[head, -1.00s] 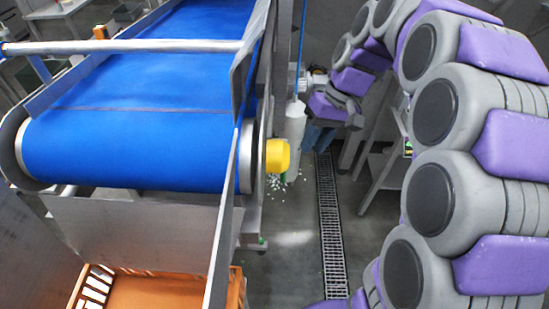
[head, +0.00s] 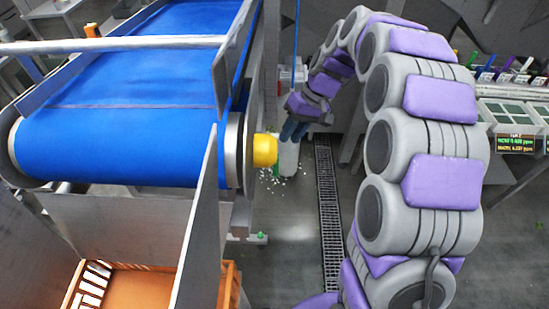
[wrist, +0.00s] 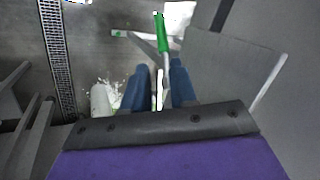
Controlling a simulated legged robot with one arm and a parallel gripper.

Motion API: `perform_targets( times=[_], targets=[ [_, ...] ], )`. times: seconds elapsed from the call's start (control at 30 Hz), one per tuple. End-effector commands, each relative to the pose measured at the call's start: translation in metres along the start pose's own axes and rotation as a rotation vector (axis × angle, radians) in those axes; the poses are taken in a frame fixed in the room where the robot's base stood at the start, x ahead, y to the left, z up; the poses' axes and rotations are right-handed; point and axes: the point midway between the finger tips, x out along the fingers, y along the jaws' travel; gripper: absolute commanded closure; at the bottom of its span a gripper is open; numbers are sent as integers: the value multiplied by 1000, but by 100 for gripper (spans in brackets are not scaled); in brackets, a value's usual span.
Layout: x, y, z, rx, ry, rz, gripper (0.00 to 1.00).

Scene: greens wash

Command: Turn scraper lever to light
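My gripper (head: 293,131) hangs to the right of the blue conveyor, near its yellow end cap (head: 265,150). In the wrist view my gripper (wrist: 160,88) has its two blue fingers apart, with a visible gap. A bar with a long green grip (wrist: 161,35) stands ahead of that gap and looks like the scraper lever. Its lower metal part shows between the fingers, but I cannot tell whether they touch it. No light mark or setting is readable.
The blue conveyor (head: 130,140) fills the left, with an orange crate (head: 135,290) below its end. A white cylinder (head: 287,160) stands beside my gripper, with white bits on the floor. A floor drain (head: 328,215) runs along clear floor. A bench with trays (head: 515,112) stands at right.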

Motion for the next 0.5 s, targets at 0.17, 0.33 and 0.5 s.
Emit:
perform_targets(
  times=[0.17,0.33,0.5],
  targets=[
    [43,-7,-2,2,-7,7,74],
    [76,-13,-4,3,-12,14,74],
    [94,-12,-4,1,-14,7,74]
  ],
)
